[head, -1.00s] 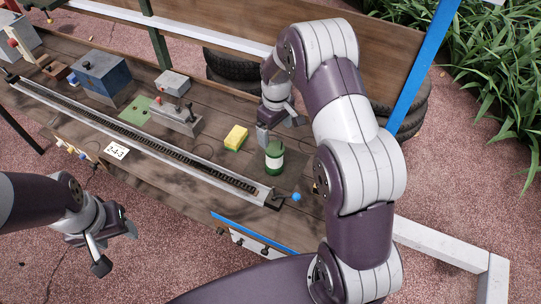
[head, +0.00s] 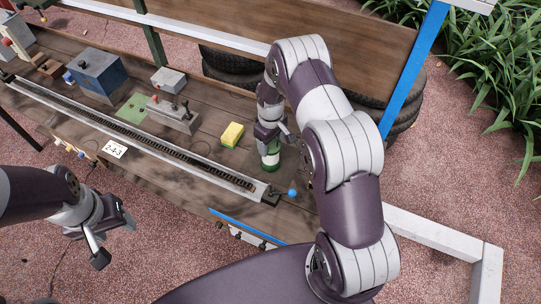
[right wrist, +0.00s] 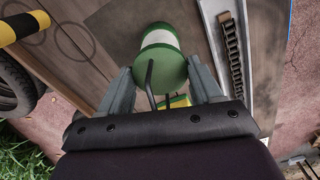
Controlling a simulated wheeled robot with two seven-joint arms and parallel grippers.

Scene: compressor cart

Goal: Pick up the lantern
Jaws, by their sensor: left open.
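The lantern (head: 270,155) is a small green cylinder with a pale band, standing upright on the wooden bench top near its right end. In the right wrist view the lantern (right wrist: 160,55) shows its green end and a thin dark handle between my fingers. My right gripper (head: 272,137) is just above and around the lantern's top, hiding part of it. Its fingers (right wrist: 161,78) are spread at either side of the lantern; I cannot tell whether they touch it. My left gripper (head: 112,240) is open and empty, off the bench's front edge at left.
A yellow-green sponge (head: 232,134) lies left of the lantern. A long metal rail with a chain (head: 150,140) runs along the bench front, with a blue ball (head: 292,192) near its right end. Grey and blue boxes (head: 97,70) stand further left. A blue post (head: 412,70) rises at right.

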